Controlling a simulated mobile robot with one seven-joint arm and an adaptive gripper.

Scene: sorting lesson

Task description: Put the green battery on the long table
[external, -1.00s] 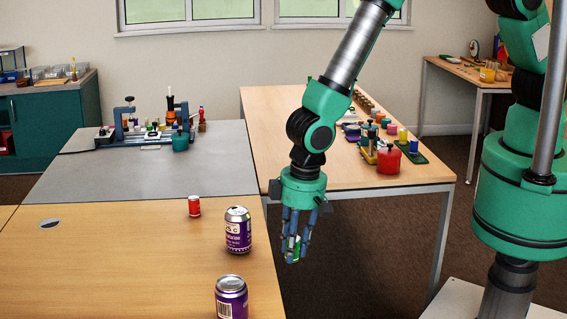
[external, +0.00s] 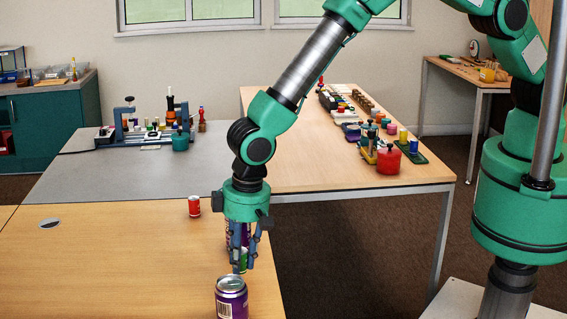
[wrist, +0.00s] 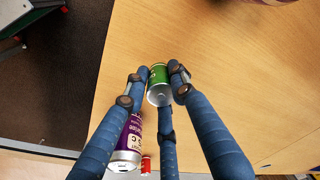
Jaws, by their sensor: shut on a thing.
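My gripper (external: 241,262) is shut on the green battery (wrist: 159,76), a small green cylinder with a silver end. The battery also shows between the fingers in the external view (external: 243,258). It is over the near wooden table (external: 130,260), close to its right edge. I cannot tell whether the battery touches the tabletop. A long wooden table (external: 290,150) with several items on it stands further back, right of centre.
A purple can (external: 231,299) stands just in front of my gripper. Another purple can (wrist: 127,146) is behind the fingers, partly hidden. A small red can (external: 194,206) stands further back. The near table's left part is clear.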

